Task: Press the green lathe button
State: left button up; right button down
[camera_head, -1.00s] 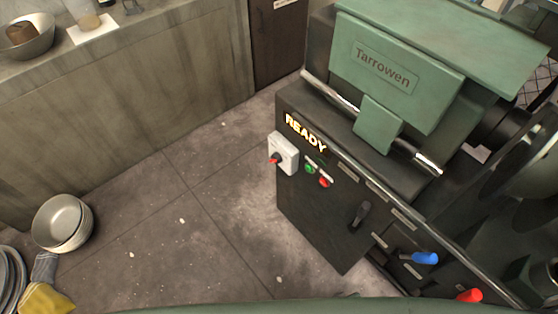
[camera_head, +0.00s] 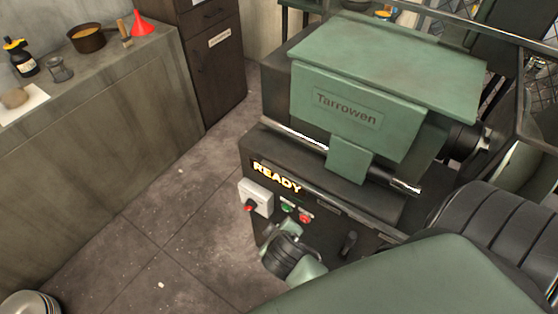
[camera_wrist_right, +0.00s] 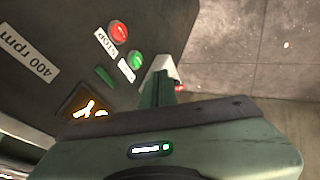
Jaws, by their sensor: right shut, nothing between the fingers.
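The green lathe button (camera_head: 287,208) is on the dark front of the lathe (camera_head: 345,115), just left of a red button (camera_head: 305,218). In the right wrist view the green button (camera_wrist_right: 135,60) lies close beside the tips of my right gripper (camera_wrist_right: 157,90), below the red button with a STOP label (camera_wrist_right: 119,32). My right gripper is shut with nothing in it. It appears apart from the button, though depth is hard to judge. In the head view my right arm reaches in front of the panel and hides its lower part. My left gripper is not in view.
A lit READY sign (camera_head: 276,177) and a white switch box (camera_head: 256,197) with a red knob are left of the buttons. A dark lever (camera_head: 348,243) is to the right. A counter (camera_head: 90,120) stands at the left; the floor between (camera_head: 165,235) is mostly clear.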

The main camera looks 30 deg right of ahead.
aim_at(286, 209)
jog(key=shift+f, duration=0.1)
jog(key=w+d+f, duration=0.6)
jog(key=w+f, duration=0.1)
jog(key=f, duration=0.1)
jog(key=shift+d, duration=0.25)
jog(key=shift+s, duration=0.1)
